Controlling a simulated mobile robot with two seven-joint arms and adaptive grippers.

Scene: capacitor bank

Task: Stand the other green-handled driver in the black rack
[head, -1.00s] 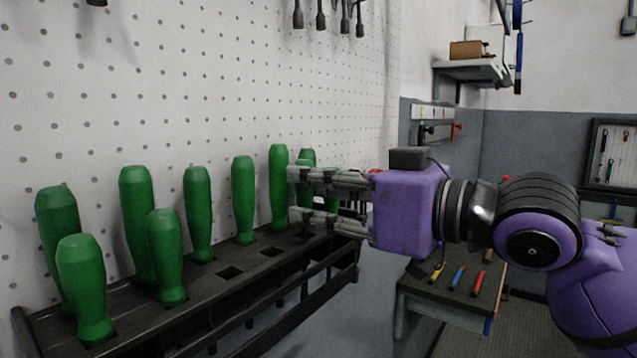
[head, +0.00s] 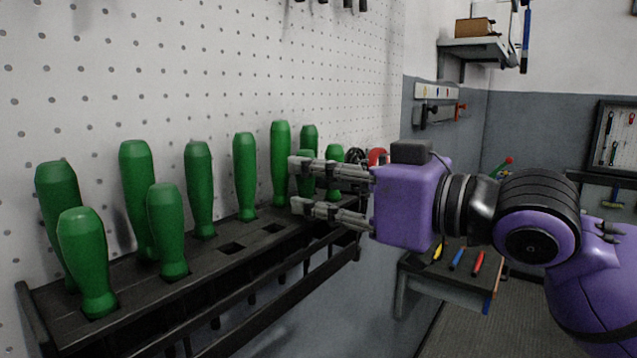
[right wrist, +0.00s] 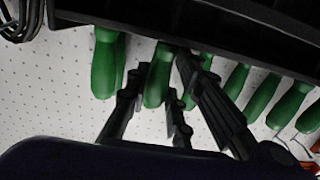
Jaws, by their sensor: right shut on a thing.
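The black rack (head: 205,252) runs along the white pegboard and holds several upright green-handled drivers (head: 281,160) in two rows. My right gripper (head: 298,185) is at the rack's far end, reaching in from the right. It is shut on a green-handled driver (head: 306,187), whose handle shows partly between the fingers. That handle (right wrist: 158,76) also shows between the fingers in the right wrist view, with its lower end at the rack. The fingers hide part of it, and I cannot tell how deep it sits. My left gripper is not in view.
More green handles (head: 334,168) stand close behind my right gripper. A red-and-black tool (head: 377,157) is beyond them. A bench (head: 440,275) with coloured-handled tools stands behind at the right.

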